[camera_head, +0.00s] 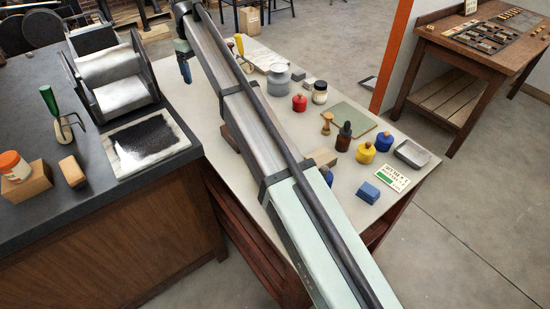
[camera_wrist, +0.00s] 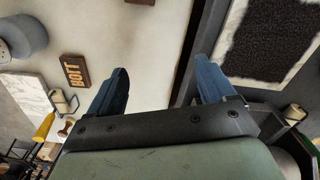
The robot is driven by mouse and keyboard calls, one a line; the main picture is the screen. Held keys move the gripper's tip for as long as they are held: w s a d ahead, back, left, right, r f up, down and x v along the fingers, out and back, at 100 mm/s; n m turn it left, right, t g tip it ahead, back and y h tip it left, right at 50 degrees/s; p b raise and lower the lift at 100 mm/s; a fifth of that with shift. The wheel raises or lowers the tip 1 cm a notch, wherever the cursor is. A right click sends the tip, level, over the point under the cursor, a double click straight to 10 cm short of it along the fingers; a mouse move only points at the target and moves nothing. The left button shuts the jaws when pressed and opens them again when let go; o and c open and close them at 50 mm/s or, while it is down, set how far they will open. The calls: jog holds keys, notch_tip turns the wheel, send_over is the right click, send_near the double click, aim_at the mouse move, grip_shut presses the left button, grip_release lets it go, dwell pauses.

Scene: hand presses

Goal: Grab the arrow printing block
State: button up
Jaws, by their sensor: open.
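I cannot make out an arrow on any block. A brown block with raised pale letters (camera_wrist: 75,70) lies on the pale table in the wrist view, left of my gripper. Another brown block (camera_wrist: 140,2) is cut off by the top edge of that view, and its face is hidden. In the head view a brown block (camera_head: 229,136) shows partly beside my arm. My gripper (camera_wrist: 160,72) is open and empty, with its blue fingers spread above the table near the dark counter edge. In the head view my gripper (camera_head: 184,66) shows small at the far end of my arm.
The dark counter (camera_head: 110,195) at left holds a roller press (camera_head: 118,80) and an inked plate (camera_head: 145,143). On the pale table (camera_head: 345,210) are a grey pot (camera_head: 278,80), a red jar (camera_head: 299,103), a dark bottle (camera_head: 344,136) and yellow jars (camera_head: 366,153). My arm hides the table's middle.

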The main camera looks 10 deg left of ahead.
jog(key=s+d+f+m, duration=0.1)
jog(key=s+d+f, duration=0.15)
jog(key=d, duration=0.95)
jog(key=s+d+f+m, duration=0.2)
jog(key=d+f, duration=0.2)
jog(key=d, duration=0.7)
jog(key=s+d+f, duration=0.2)
jog(key=s+d, duration=0.1)
jog(key=s, duration=0.4)
jog(key=shift+d+f, duration=0.15)
jog(key=shift+f, duration=4.2)
jog(key=shift+w+d+f, duration=0.1)
jog(key=shift+d+f, duration=0.05)
jog(key=shift+f, duration=1.15)
jog(key=shift+d+f, duration=0.1)
jog(key=shift+f, duration=1.2)
jog(key=c, duration=1.1)
jog(key=shift+r, duration=0.15)
